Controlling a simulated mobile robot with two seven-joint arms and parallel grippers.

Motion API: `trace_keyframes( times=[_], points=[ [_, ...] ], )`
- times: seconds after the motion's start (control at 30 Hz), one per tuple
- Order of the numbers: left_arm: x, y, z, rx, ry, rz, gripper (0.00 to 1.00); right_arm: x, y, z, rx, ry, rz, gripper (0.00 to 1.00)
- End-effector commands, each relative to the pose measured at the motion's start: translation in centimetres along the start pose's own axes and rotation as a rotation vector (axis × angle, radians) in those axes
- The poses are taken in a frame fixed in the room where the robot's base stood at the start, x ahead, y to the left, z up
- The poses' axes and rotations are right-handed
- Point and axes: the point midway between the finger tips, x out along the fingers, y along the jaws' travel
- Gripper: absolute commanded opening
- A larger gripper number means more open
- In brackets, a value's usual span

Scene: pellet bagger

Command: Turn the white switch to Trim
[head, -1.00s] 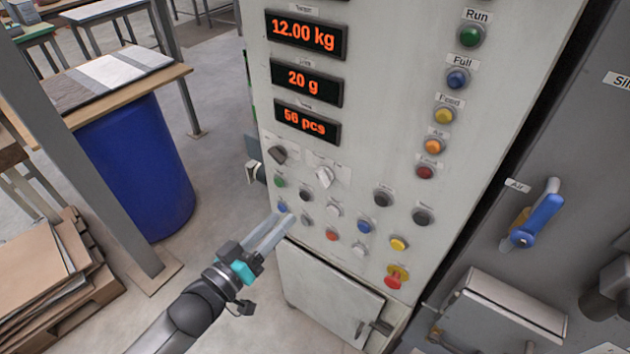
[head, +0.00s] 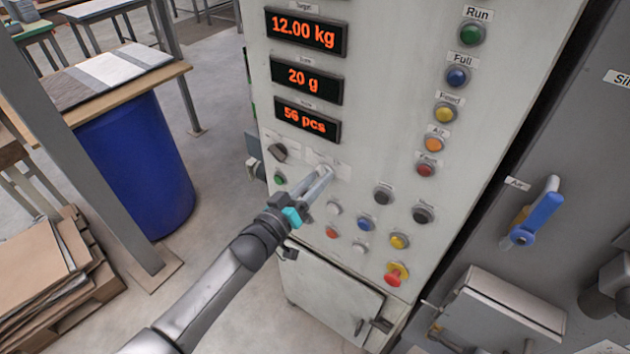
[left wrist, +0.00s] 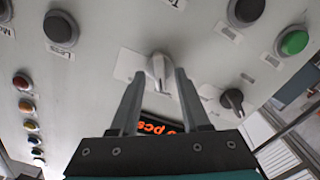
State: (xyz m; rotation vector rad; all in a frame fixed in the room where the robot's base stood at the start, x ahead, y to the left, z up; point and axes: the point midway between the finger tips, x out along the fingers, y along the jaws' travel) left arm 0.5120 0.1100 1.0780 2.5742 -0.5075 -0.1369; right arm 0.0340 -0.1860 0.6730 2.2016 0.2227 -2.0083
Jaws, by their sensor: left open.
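The white switch (left wrist: 159,72) is a rotary knob on the panel, seen in the left wrist view between the two fingers of my left gripper (left wrist: 160,92). A gap shows between it and each finger. In the head view my left gripper (head: 322,178) reaches the panel at the white switch and covers most of it. The gripper is open, with its fingers on either side of the knob; I cannot tell how deep they reach. The labels around the switch are too small to read. My right gripper is not in view.
A dark switch (head: 277,152) sits to the left of the white one. Several push buttons, such as a blue one (head: 366,224), lie below and right. A red emergency button (head: 396,274) is lower right. Displays, such as the lowest one (head: 307,122), are above.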

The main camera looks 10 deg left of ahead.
Motion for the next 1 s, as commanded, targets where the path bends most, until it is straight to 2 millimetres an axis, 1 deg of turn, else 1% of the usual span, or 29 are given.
trace_keyframes(
  times=[0.27,0.67,1.0],
  points=[
    [0.08,0.01,-0.01,0.0,0.0,0.0,0.45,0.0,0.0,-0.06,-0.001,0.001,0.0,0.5],
    [0.05,0.0,0.0,0.001,0.0,0.0,0.0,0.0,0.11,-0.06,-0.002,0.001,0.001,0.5],
    [0.04,0.0,0.0,0.001,0.0,0.0,0.0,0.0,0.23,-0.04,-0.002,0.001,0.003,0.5]
  ],
)
